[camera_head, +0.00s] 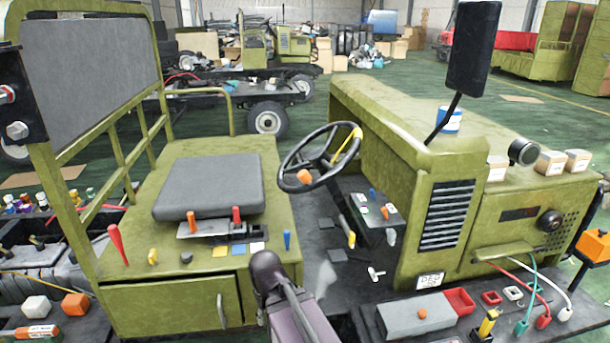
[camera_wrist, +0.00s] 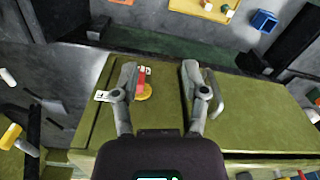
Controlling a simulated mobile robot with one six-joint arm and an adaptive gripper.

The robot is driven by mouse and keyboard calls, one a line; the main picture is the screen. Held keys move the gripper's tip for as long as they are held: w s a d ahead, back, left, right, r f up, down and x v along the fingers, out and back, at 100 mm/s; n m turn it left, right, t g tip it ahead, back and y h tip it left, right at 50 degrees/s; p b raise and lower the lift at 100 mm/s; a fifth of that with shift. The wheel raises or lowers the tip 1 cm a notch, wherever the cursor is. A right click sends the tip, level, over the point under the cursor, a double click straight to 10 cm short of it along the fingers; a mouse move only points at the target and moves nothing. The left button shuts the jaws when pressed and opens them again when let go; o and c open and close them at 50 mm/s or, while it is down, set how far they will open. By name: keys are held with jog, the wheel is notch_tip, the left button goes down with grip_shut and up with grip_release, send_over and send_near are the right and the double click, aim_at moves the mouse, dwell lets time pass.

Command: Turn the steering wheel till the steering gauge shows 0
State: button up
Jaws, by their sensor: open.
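The steering wheel (camera_head: 318,155) is black, with an orange knob (camera_head: 304,176) on its near left rim and a yellow piece (camera_head: 347,147) on its right. It stands between the seat and the green hood. I cannot make out a steering gauge reading; a dark display (camera_head: 519,213) sits on the front panel at the right, too small to read. In the wrist view my gripper (camera_wrist: 158,76) is open, its two grey fingers apart over a green panel, with nothing seen held between them. In the head view its fingers are not clear. I cannot identify the wheel in the wrist view.
The grey seat (camera_head: 208,187) is left of the wheel. Colored levers, including a red one (camera_head: 117,243), stand around it. A tall dark mirror (camera_head: 473,48) rises from the hood. A grey box (camera_head: 416,313) and red trays (camera_head: 459,301) lie at the front right.

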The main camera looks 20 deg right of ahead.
jog(key=shift+a, duration=0.15)
jog(key=o, duration=0.4)
jog(key=w+d+r+n+h+p, duration=0.1)
jog(key=w+d+r+n+h, duration=0.2)
jog(key=w, duration=0.2)
jog(key=w+d+r+n+h+p, duration=0.1)
jog(key=w+d+r+n+h, duration=0.2)
jog(key=w+n, duration=0.1)
jog(key=w+d+r+n+h+p, duration=0.1)
jog(key=w+d+r+n+h, duration=0.2)
jog(key=w, duration=0.3)
jog(key=shift+w+d+r+n+g+h, duration=0.1)
jog(key=shift+w+r+n+g+h, duration=0.1)
jog(key=shift+r+n+g+h, duration=0.15)
jog(key=w+r+n+h+p, duration=0.2)
jog(key=w+r+n+h, duration=0.2)
jog(key=w+r, duration=0.2)
jog(key=n+h, duration=0.4)
send_near(304, 176)
jog(key=w+a+f, duration=0.1)
jog(key=w+a, duration=0.1)
jog(key=a, duration=0.1)
jog(key=shift+w+g+p, duration=0.15)
jog(key=shift+g+p, duration=0.1)
jog(key=shift+p, duration=0.1)
jog(key=shift+d, duration=0.1)
jog(key=d, duration=0.9)
jog(key=s+d, duration=0.1)
jog(key=d, duration=0.3)
jog(key=shift+d, duration=0.25)
